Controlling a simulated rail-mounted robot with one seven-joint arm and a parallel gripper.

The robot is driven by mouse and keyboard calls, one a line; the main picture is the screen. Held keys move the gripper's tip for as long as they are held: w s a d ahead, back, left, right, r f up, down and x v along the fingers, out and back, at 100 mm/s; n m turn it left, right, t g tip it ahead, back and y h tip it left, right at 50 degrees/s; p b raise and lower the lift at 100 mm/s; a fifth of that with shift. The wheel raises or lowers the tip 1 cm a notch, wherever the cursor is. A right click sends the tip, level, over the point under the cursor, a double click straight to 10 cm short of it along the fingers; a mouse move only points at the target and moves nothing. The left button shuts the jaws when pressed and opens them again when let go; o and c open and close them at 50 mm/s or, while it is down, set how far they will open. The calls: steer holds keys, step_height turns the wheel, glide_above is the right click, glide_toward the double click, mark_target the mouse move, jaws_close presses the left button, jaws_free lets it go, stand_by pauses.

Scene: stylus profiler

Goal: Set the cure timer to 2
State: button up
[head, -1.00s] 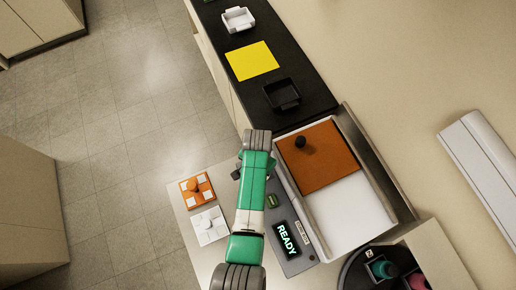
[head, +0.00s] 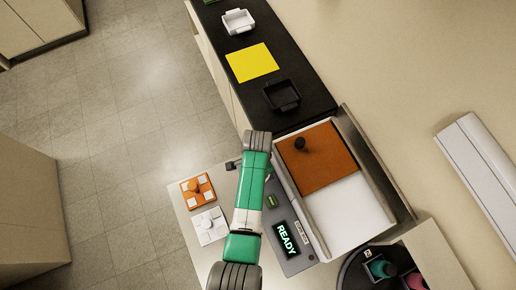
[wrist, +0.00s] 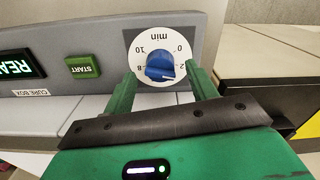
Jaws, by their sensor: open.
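The cure timer is a round white dial (wrist: 143,48) with a blue knob (wrist: 160,66) on the grey front panel in the wrist view. Its lettering appears upside down; 10, 0, 2, 8 and "min" show around the knob. I cannot tell for sure which number the knob points at. My gripper (wrist: 162,82) is open, its green fingers standing on either side of the knob, apart from it as far as I can see. In the head view my arm hides the dial, and only a small dark part of my gripper (head: 232,165) shows.
A green START button (wrist: 83,67) and a lit READY display (wrist: 20,64) sit left of the dial. The cure box (head: 360,205) has an orange panel (head: 325,165) with a black knob.

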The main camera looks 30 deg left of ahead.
step_height(320, 180, up, 8)
steer(key=p, duration=0.6)
steer(key=shift+f+p, duration=0.1)
steer(key=shift+p, duration=0.25)
steer(key=shift+f, duration=0.15)
step_height(320, 180, up, 8)
steer(key=shift+f, duration=0.1)
